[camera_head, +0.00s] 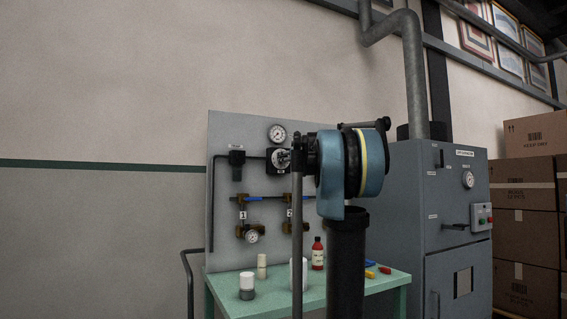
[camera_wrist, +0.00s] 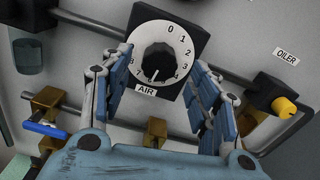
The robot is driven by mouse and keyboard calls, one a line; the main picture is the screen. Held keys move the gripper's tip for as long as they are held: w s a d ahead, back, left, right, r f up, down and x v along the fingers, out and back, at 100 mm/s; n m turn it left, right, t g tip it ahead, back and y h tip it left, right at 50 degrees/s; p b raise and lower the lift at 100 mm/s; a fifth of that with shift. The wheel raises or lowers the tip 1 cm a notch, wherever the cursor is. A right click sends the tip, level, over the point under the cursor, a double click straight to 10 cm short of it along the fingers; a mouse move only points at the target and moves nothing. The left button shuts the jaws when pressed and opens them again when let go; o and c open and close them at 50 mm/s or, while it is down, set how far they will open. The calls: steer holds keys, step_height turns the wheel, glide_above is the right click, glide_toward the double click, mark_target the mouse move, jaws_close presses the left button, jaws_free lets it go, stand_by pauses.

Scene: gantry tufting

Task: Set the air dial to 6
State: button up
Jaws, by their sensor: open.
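The air dial (camera_wrist: 178,35) is a white numbered ring on a black square block, with an "AIR" label below it. Its dark round knob (camera_wrist: 158,58) is in the middle. A small light mark at the knob's lower edge points down, around 5 or 6; the exact number is hard to read. The dial also shows in the head view (camera_head: 279,158), partly beside my gripper. My gripper (camera_wrist: 160,80) is open, with one blue-padded finger on each side of the dial and nothing held. I cannot tell whether either finger touches the block.
An oiler with a yellow knob (camera_wrist: 283,107) is right of the dial. Valves with blue handles (camera_head: 253,199) and gauges sit lower on the grey panel (camera_head: 228,130). A green table (camera_head: 270,300) bears a red bottle (camera_head: 318,254). A grey cabinet (camera_head: 410,200) stands at right.

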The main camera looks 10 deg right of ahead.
steer(key=shift+x, duration=2.35)
steer(key=c, duration=1.1)
